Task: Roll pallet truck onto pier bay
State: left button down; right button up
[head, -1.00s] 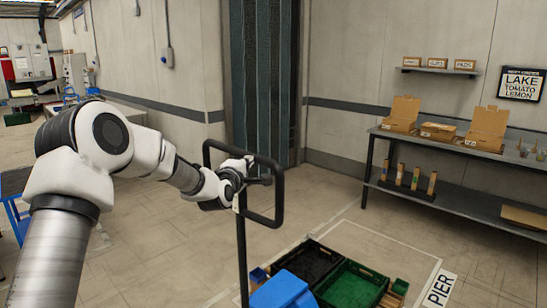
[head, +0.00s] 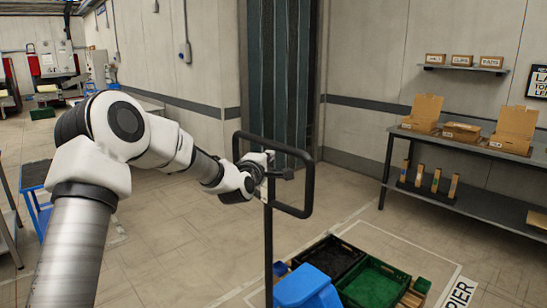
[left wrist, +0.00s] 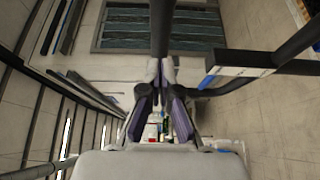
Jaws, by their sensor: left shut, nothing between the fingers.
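The pallet truck shows its black loop handle (head: 307,180) and blue body (head: 306,288) at the lower middle of the head view. It carries a black crate (head: 330,258) and a green crate (head: 374,284). The pier bay is a pale outlined floor area with a PIER sign (head: 459,294) to the right of the crates. My left gripper (head: 262,170) is at the left side of the handle, shut with nothing between its fingers. In the left wrist view, the fingers (left wrist: 163,85) meet close to the black bar (left wrist: 162,30). My right gripper is not in view.
A steel bench (head: 480,148) with open cardboard boxes stands along the right wall. A strip curtain doorway (head: 280,85) is behind the handle. The floor between stool and truck is clear.

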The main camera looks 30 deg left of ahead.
pick_arm(q)
jog(key=s+a, duration=0.2)
jog(key=s, duration=0.5)
jog(key=shift+s, duration=0.4)
